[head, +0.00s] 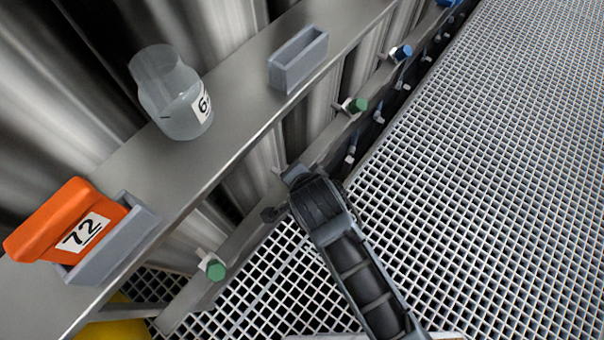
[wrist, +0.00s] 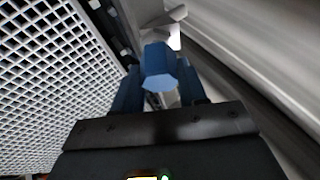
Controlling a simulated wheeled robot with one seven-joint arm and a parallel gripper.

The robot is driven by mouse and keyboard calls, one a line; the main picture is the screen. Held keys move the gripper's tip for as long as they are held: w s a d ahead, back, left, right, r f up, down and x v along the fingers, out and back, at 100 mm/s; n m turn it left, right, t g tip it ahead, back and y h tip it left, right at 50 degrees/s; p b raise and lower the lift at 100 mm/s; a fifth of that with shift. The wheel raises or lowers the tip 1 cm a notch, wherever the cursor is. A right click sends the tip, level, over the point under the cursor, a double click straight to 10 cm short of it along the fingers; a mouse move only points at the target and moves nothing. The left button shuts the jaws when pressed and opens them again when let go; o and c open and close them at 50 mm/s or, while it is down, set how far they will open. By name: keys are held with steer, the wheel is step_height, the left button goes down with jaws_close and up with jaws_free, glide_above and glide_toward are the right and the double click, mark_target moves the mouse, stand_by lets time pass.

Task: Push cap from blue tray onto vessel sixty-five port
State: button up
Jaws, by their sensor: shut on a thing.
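My gripper (head: 284,195) reaches the lower rail in the head view, at a spot between two green-capped ports. In the head view the cap is hidden by my gripper.
Green-capped ports (head: 355,105) and (head: 212,268) flank my gripper; a blue-capped port (head: 402,52) is farther along. On the ledge stand an orange block marked 72 (head: 65,222), a clear jar (head: 178,95) and an empty grey holder (head: 298,60). Grating (head: 480,180) lies right.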

steer(key=shift+w+a+f+b, duration=0.2)
steer(key=shift+f+b, duration=0.15)
steer(key=shift+f, duration=0.15)
steer(key=o, duration=1.2)
steer(key=shift+o, duration=0.2)
steer(key=shift+s+r, duration=0.1)
steer(key=p+v, duration=0.2)
steer(key=v, duration=0.5)
steer(key=shift+s+r, duration=0.2)
steer(key=shift+r, duration=0.1)
